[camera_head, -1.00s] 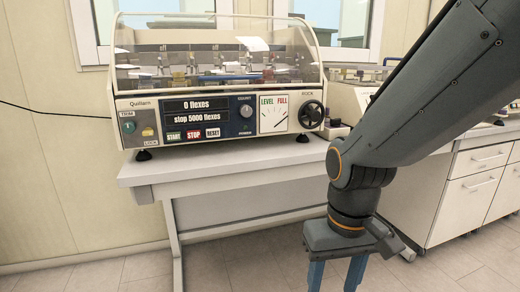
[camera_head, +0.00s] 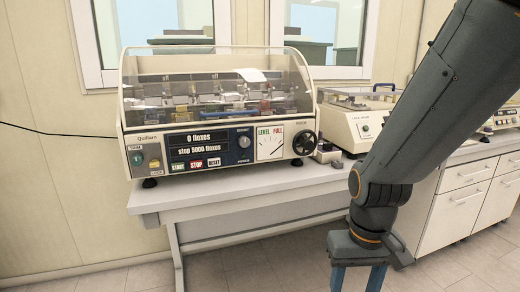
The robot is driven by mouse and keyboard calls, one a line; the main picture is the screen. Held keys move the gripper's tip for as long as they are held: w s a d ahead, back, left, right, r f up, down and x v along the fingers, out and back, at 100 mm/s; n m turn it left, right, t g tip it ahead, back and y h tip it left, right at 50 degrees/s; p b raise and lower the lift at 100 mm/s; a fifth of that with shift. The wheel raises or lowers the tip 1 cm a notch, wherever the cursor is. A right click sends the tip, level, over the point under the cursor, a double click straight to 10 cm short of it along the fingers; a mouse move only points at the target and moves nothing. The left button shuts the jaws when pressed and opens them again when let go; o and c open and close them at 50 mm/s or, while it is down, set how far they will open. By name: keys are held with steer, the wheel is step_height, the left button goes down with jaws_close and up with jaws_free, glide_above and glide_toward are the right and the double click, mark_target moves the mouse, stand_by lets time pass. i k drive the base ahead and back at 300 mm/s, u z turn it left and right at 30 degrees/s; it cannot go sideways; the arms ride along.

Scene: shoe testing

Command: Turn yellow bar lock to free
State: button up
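The flex testing machine (camera_head: 220,125) stands on a white table, with a clear domed cover and a dark front panel. The panel reads "0 flexes" and "stop 5000 flexes". The yellow bar's exact angle is too small to tell. My gripper (camera_head: 357,278) hangs pointing down in front of the table at the right, far from the lock. Its two blue fingers are apart with nothing between them, and their tips are cut off by the lower edge.
The white table (camera_head: 240,192) has bare room along its front edge. A black handwheel (camera_head: 304,143) is at the machine's right. Small blocks (camera_head: 327,152) and a second cream machine (camera_head: 355,120) are to the right. White drawers (camera_head: 470,195) stand behind my arm.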

mark_target(154, 164)
steer(key=u, duration=1.25)
steer(key=i, duration=0.5)
steer(key=u, duration=0.5)
